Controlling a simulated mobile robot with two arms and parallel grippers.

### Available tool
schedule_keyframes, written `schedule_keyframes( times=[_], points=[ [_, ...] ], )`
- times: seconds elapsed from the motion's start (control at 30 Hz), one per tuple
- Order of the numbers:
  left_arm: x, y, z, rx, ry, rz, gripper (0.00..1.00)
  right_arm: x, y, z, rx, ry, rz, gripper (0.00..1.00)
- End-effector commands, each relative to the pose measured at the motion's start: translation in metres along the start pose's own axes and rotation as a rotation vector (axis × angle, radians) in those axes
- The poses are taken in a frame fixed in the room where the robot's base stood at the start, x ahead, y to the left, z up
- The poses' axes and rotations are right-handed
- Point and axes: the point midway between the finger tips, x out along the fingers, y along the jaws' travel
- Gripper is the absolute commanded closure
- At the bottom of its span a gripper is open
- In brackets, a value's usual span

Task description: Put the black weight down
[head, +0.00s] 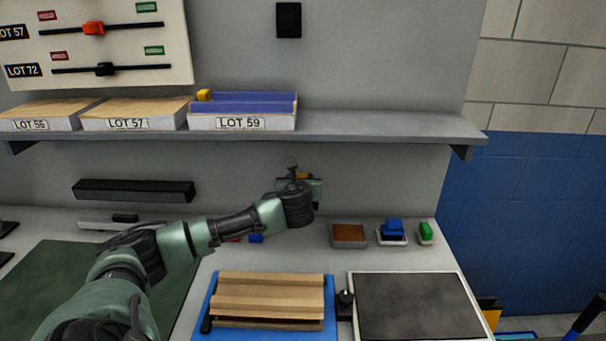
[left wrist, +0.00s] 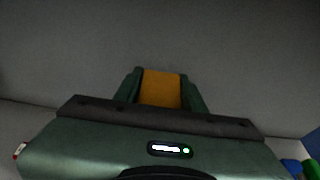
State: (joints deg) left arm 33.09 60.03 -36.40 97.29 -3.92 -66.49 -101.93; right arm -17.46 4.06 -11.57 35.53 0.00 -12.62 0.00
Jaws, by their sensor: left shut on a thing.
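My left gripper (head: 302,176) is raised in front of the grey back wall, below the shelf. In the left wrist view its two green fingers are shut on an orange-yellow block (left wrist: 161,88), which shows between them; only a small bit of it shows in the head view. The thing held does not look black. I cannot tell for certain which thing is the black weight. A small black knob-like piece (head: 345,298) stands between the wooden piece and the dark plate. My right gripper is in neither view.
The shelf (head: 370,125) overhangs the bench and bears trays, one marked LOT 59 (head: 242,122). On the bench are a brown-topped box (head: 348,236), a blue block (head: 392,228), a green block (head: 425,233), a wooden piece (head: 268,296) and a dark plate (head: 415,305).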

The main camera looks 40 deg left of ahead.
Motion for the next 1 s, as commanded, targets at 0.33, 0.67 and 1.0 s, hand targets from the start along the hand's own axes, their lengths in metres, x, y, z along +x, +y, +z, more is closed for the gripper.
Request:
schedule_keyframes(
  times=[0.33, 0.67, 1.0],
  points=[
    [0.021, 0.0, -0.064, -0.003, -0.009, 0.0, 1.0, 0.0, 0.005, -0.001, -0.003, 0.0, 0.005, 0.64],
    [0.029, -0.001, -0.085, -0.003, -0.011, -0.001, 1.0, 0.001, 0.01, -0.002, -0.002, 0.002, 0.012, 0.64],
    [0.04, -0.001, -0.121, -0.002, -0.01, -0.001, 1.0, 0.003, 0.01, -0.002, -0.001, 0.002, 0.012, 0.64]
  ],
)
